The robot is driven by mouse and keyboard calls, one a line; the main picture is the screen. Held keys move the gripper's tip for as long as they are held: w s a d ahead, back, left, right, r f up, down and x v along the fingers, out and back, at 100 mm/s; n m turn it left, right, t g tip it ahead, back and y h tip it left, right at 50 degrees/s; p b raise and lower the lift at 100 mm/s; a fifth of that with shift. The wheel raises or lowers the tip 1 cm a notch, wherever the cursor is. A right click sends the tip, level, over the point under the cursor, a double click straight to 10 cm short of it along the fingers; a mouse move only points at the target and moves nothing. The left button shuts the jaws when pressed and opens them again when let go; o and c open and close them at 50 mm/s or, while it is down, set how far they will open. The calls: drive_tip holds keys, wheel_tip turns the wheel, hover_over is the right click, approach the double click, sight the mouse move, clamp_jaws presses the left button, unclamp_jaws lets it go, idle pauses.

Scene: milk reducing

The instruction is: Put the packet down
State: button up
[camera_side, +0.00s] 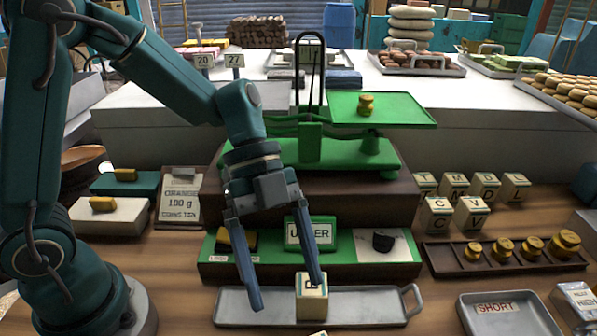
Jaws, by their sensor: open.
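The left fingertip is low over the tray, well left of the packet. Part of the packet's letter is hidden by the finger.
A green balance (335,152) with a brass weight (366,104) on its right pan stands behind. Several lettered packets (471,214) stand at right, behind a rack of brass weights (503,249). A tray marked SHORT (495,309) lies front right. The tray's left part is clear.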

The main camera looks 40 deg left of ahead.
drive_tip(key=s+a+r+n+t+y, duration=0.2)
drive_tip(key=a+n, duration=0.4)
drive_tip(key=n, duration=0.4)
drive_tip(key=s+a+r+n+t+y, duration=0.2)
drive_tip(key=a+n+t+y, duration=0.3)
drive_tip(key=n, duration=0.5)
drive_tip(key=shift+s+a+r+t, duration=0.25)
drive_tip(key=shift+a+r+t, duration=0.5)
drive_tip(key=shift+a, duration=0.25)
